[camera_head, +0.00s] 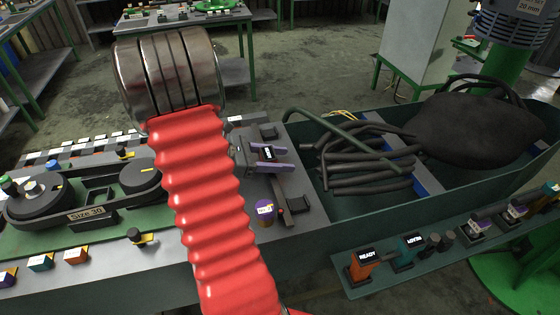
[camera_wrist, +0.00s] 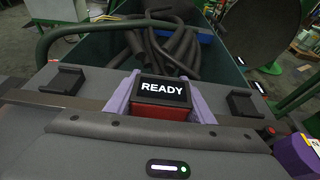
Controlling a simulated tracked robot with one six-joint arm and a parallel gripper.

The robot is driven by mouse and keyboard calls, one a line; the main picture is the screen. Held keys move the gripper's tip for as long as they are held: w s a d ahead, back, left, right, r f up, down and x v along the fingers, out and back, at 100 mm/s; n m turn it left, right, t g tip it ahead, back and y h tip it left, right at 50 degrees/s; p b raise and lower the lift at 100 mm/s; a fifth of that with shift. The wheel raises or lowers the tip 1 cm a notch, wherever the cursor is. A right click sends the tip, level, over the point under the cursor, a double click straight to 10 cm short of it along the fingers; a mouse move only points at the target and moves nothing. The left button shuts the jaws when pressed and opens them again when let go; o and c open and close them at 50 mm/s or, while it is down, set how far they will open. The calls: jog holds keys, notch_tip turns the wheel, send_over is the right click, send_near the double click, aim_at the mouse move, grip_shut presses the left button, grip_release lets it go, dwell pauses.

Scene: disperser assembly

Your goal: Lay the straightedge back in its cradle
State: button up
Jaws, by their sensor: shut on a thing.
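My gripper (camera_head: 266,153) has purple fingers on either side of a small red block with a black READY label (camera_wrist: 162,92), and it is shut on it. The block appears to be the grip of the straightedge, a grey-brown bar (camera_wrist: 50,100) running to the left in the wrist view. In the head view part of the bar (camera_head: 279,188) shows below the fingers. Two black cradle blocks (camera_wrist: 63,80) (camera_wrist: 246,104) stand on the grey top, either side of the gripper. The bar lies on the near side of the left block. Its height and right end are unclear.
A green trough (camera_head: 440,190) with dark hoses (camera_head: 365,165) and a black sack (camera_head: 470,125) lies to the right. A purple knob (camera_head: 265,211) stands close to the cradle. A Size 30 belt unit (camera_head: 88,214) stands at left. A rail of labelled blocks (camera_head: 364,262) runs in front.

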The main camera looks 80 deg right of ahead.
jog(key=shift+f, duration=0.4)
jog(key=o, duration=1.7)
jog(key=shift+f, duration=0.1)
jog(key=shift+c, duration=0.2)
jog(key=v, duration=1.2)
jog(key=shift+c, duration=0.4)
